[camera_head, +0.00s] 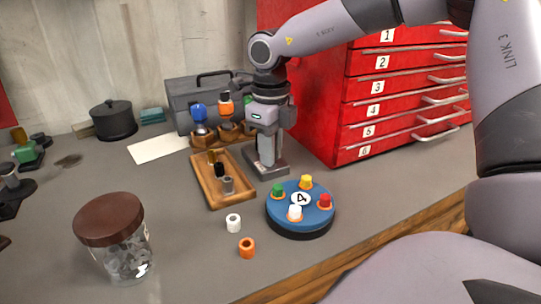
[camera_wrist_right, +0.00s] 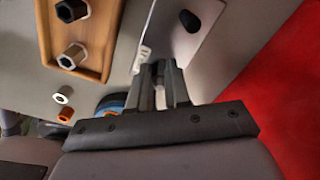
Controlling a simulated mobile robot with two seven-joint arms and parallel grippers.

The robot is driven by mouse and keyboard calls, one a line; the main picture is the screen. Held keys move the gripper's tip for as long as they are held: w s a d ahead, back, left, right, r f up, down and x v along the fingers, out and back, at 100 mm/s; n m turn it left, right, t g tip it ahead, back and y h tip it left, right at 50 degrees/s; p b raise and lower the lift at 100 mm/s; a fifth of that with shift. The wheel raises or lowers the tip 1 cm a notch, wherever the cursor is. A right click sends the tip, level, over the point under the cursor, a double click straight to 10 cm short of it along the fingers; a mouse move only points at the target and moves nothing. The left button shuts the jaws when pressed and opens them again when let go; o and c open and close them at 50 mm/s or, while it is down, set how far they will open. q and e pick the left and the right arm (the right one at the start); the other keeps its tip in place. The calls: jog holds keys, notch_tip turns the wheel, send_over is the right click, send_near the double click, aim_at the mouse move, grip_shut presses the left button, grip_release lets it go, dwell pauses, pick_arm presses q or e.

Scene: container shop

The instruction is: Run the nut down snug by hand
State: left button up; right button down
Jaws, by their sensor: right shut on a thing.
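My right gripper (camera_head: 267,168) points down over a grey metal plate (camera_head: 278,172) beside the wooden tray. In the right wrist view its two fingers (camera_wrist_right: 163,80) are closed together at the plate's edge (camera_wrist_right: 180,55). They are shut on a small grey piece, apparently the nut (camera_wrist_right: 158,67), which is mostly hidden between the fingertips. Its thread and how far down it sits cannot be made out. A dark round post or hole (camera_wrist_right: 190,20) shows on the plate, apart from the fingers. My left gripper is not in view.
The wooden tray (camera_head: 205,192) with several sockets is left of the plate. A blue turntable (camera_head: 285,220) marked 4 stands in front. A white ring (camera_head: 233,222), an orange ring (camera_head: 247,248) and a lidded jar (camera_head: 110,220) are nearer. A red drawer cabinet (camera_head: 350,145) closes off the right.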

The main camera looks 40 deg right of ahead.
jog(key=shift+m, duration=0.6)
jog(key=c, duration=1)
grip_release()
jog(key=shift+r+p, duration=1.8)
jog(key=shift+r, duration=1.25)
